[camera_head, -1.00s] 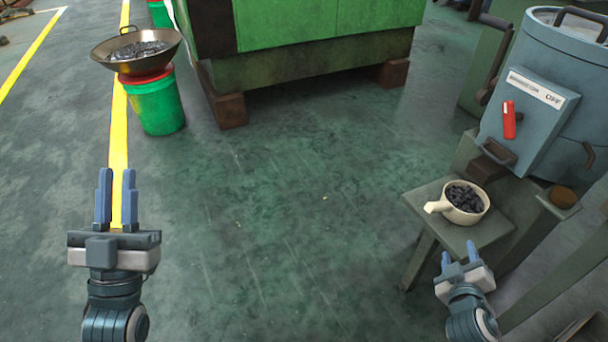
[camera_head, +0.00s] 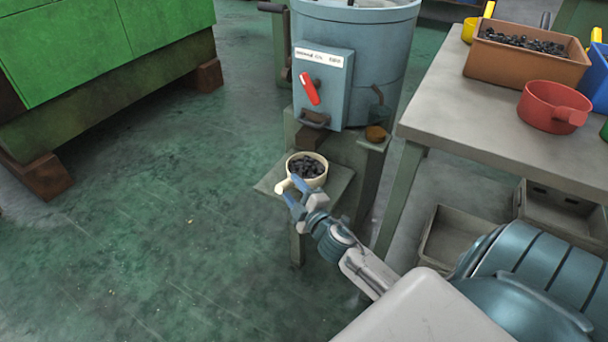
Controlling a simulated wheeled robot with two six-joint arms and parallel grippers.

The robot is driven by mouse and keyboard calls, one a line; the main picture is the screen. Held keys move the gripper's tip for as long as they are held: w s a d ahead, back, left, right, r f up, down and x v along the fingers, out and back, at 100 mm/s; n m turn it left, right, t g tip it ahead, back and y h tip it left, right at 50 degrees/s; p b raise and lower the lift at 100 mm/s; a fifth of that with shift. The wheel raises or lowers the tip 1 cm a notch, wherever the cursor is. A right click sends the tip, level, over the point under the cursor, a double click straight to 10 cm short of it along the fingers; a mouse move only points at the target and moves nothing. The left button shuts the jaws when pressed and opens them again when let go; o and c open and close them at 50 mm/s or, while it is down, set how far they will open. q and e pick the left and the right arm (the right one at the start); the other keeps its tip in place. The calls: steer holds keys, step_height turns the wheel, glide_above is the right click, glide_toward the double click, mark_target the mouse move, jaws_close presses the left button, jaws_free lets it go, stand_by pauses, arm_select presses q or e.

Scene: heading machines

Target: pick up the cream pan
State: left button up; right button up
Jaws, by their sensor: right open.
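The cream pan (camera_head: 294,173) is full of dark pieces and stands on a small grey stand in front of the blue machine. Its short handle points to the lower left, toward the front of the stand. My right gripper (camera_head: 288,192) is open at the handle, with its blue fingers on either side of or just above it. I cannot tell whether the fingers touch the handle. The gripper covers part of the handle and of the pan's near side. My left gripper is out of view.
The blue machine (camera_head: 323,78) with a red lever stands right behind the stand (camera_head: 338,183). At the right, a grey table (camera_head: 460,120) holds an orange bin (camera_head: 520,70) and a red pan (camera_head: 548,110). Grey crates (camera_head: 455,235) lie beneath. Green floor at the left is free.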

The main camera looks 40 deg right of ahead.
steer(key=w, duration=0.5)
steer(key=shift+d+p, duration=0.3)
steer(key=shift+p, duration=0.05)
steer(key=shift+c, duration=0.5)
jaws_close()
